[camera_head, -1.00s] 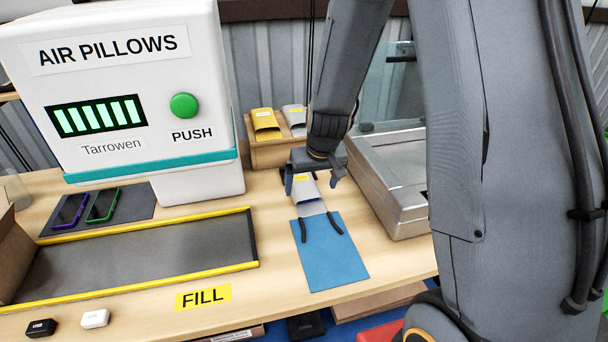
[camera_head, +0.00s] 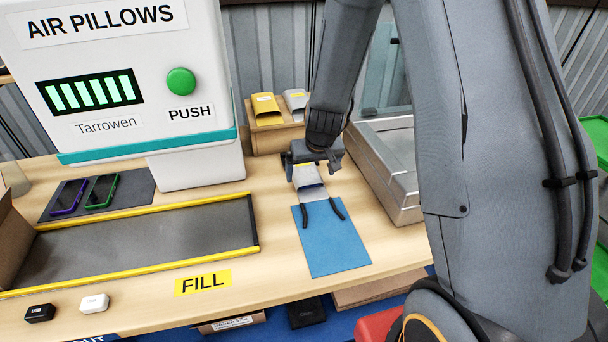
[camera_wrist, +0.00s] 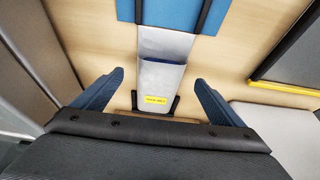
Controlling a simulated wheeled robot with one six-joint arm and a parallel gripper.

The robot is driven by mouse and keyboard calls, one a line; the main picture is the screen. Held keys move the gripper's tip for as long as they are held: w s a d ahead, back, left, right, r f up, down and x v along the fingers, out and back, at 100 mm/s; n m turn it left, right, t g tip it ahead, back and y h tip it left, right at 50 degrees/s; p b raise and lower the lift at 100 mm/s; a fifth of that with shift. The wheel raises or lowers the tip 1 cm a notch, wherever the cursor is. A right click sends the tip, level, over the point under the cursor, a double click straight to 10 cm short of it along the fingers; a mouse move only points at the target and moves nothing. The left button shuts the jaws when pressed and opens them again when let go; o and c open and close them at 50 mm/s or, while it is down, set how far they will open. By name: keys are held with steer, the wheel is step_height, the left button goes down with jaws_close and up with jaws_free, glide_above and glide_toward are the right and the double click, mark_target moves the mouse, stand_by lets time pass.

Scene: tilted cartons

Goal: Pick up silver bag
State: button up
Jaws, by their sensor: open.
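A silver bag (camera_head: 309,178) with a yellow label lies at the far edge of a blue mat (camera_head: 333,248) on the table. Its mouth faces the mat, and dark blue shows inside in the wrist view (camera_wrist: 163,83). My gripper (camera_head: 313,166) is open just above the bag. In the wrist view its two blue-grey fingers (camera_wrist: 160,80) stand apart, one on each side of the bag, with gaps between. I cannot tell how far above the table the fingertips are. A second silver bag (camera_head: 296,99) sits at the back.
A yellow bag (camera_head: 264,107) stands in a wooden holder (camera_head: 277,139) behind. A grey metal case (camera_head: 385,170) is close on the right. Two black bars lie on the mat. The air pillow machine (camera_head: 130,80) and a yellow-edged tray (camera_head: 140,245) are left.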

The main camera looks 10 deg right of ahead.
mark_target(309, 180)
steer(key=shift+s+b+x, duration=0.2)
steer(key=shift+b+x, duration=0.65)
steer(key=shift+x, duration=0.1)
steer(key=shift+b+x, duration=0.65)
steer(key=shift+x, duration=0.4)
steer(key=shift+r, duration=0.1)
steer(key=c, duration=1.1)
